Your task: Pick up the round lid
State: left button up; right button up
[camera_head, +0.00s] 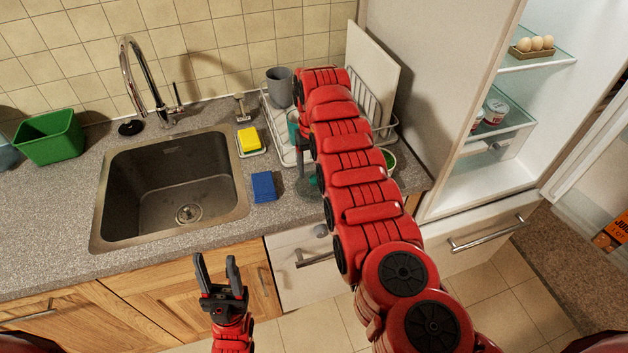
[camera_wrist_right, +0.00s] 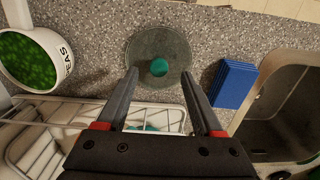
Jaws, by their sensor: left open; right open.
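The round lid (camera_wrist_right: 145,42) is a grey translucent disc with a teal knob (camera_wrist_right: 160,67). It lies flat on the speckled counter. In the head view the lid (camera_head: 304,192) is partly hidden behind my right arm. My right gripper (camera_wrist_right: 160,74) is open, its two fingers either side of the knob in the wrist view. I see nothing held, and I cannot tell how far above the lid it is. My left gripper (camera_head: 214,260) is open and empty, in front of the cabinets below the counter edge.
A white pot of green peas (camera_wrist_right: 50,60) stands beside the lid. A wire dish rack (camera_head: 276,128) stands behind. The fridge (camera_head: 500,130) is open at right.

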aim_at(314, 178)
jog(key=shift+w+f, duration=0.15)
jog(key=shift+f, duration=1.6)
grip_shut()
